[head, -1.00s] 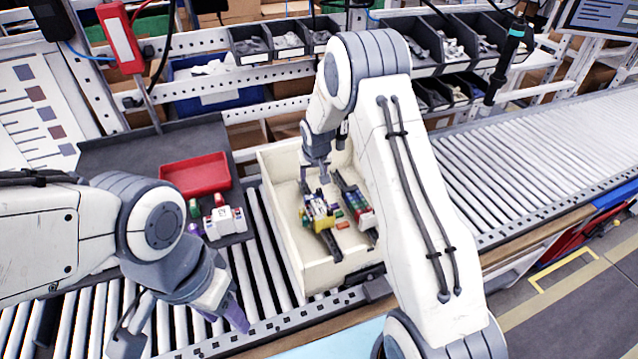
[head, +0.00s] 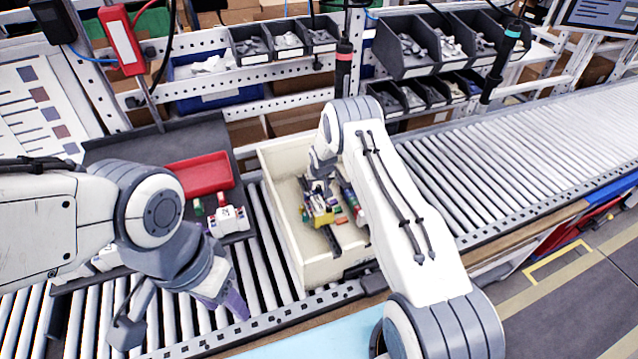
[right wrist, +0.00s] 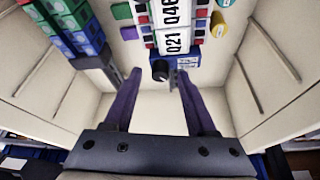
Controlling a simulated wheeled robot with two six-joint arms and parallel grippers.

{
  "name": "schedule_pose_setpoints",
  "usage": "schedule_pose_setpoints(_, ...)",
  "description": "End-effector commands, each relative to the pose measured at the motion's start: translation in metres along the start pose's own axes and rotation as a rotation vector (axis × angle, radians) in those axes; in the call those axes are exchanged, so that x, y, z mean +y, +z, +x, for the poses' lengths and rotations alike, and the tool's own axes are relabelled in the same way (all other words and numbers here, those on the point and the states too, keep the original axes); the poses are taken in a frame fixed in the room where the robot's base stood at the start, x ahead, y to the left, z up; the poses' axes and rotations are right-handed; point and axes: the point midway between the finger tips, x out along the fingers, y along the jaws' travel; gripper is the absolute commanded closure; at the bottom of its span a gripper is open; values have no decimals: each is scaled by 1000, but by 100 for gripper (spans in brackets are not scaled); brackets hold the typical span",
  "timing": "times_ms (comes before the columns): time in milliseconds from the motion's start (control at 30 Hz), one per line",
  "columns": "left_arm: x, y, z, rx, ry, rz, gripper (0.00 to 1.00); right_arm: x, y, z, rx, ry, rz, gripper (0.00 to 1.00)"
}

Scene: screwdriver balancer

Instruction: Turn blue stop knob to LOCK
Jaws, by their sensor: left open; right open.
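In the right wrist view, a small blue block (right wrist: 187,61) with a round dark knob (right wrist: 160,70) sits at the end of a row of terminal parts labelled Q21 and Q46. My right gripper (right wrist: 158,76) is open, its purple fingers on either side of the knob. I cannot tell whether they touch it, and no LOCK mark is readable. In the head view, my right gripper (head: 318,188) is down inside the cream bin (head: 283,205), over the colourful parts, partly hidden by its arm. My left gripper (head: 236,304) is open over the rollers at lower left.
The bin's walls stand close around my right gripper. Another rail with blue and green blocks (right wrist: 72,22) lies at the left in the wrist view. A red tray (head: 198,175) lies left of the bin. Hanging tools (head: 343,70) are behind my right arm. The right conveyor (head: 540,140) is clear.

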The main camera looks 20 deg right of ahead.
Motion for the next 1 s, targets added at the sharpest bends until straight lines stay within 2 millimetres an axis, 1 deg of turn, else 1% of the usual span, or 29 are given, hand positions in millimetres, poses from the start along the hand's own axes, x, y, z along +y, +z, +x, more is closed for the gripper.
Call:
schedule_pose_setpoints(100,0,0,-1,0,0,0,50,0,1,3,-1,0,1,43)
schedule_pose_setpoints(333,0,0,-1,0,0,0,50,0,0,4,-1,0,1,43)
schedule_pose_setpoints(367,0,0,-1,0,0,0,50,0,0,3,-1,0,1,55)
schedule_pose_setpoints(400,0,0,-1,0,0,0,50,0,0,3,-1,0,1,70)
schedule_pose_setpoints(467,0,0,-1,0,0,0,50,0,0,3,-1,0,1,93)
schedule_pose_setpoints(500,0,0,-1,0,0,0,50,0,0,3,-1,0,1,100)
schedule_pose_setpoints(767,0,0,-1,0,0,0,50,0,1,3,-2,-7,-15,100)
schedule_pose_setpoints(1000,0,0,2,0,0,0,50,1,1,4,-4,-42,-95,100)
